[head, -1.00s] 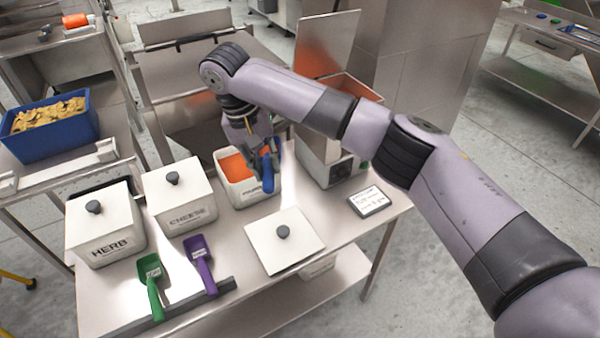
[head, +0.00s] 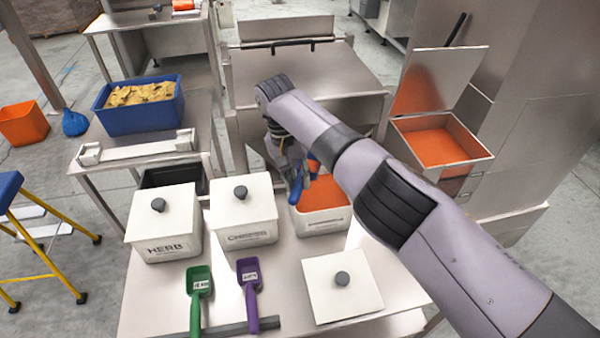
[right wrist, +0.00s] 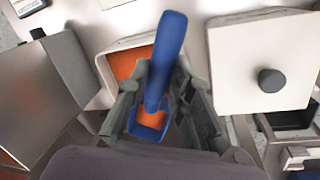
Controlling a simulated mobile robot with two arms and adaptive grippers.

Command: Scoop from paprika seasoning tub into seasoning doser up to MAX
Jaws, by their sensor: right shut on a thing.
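My right gripper (head: 293,170) is shut on a blue scoop (right wrist: 170,60), over the left rear part of the open paprika tub (head: 322,222). The tub is white and holds orange powder. In the right wrist view orange powder shows in the scoop's bowl (right wrist: 137,127), between the fingers. The scoop's lower end is partly hidden in the head view. The seasoning doser (head: 478,172) is a steel box at the right with its lid raised, and orange powder lies inside it. I cannot make out a MAX mark. My left gripper is not in view.
The lidded herb tub (head: 165,245) and cheese tub (head: 243,230) stand left of the paprika tub. A green scoop (head: 199,285), a purple scoop (head: 249,278) and a loose white lid (head: 342,290) lie in front. A blue crate (head: 140,118) stands behind at left.

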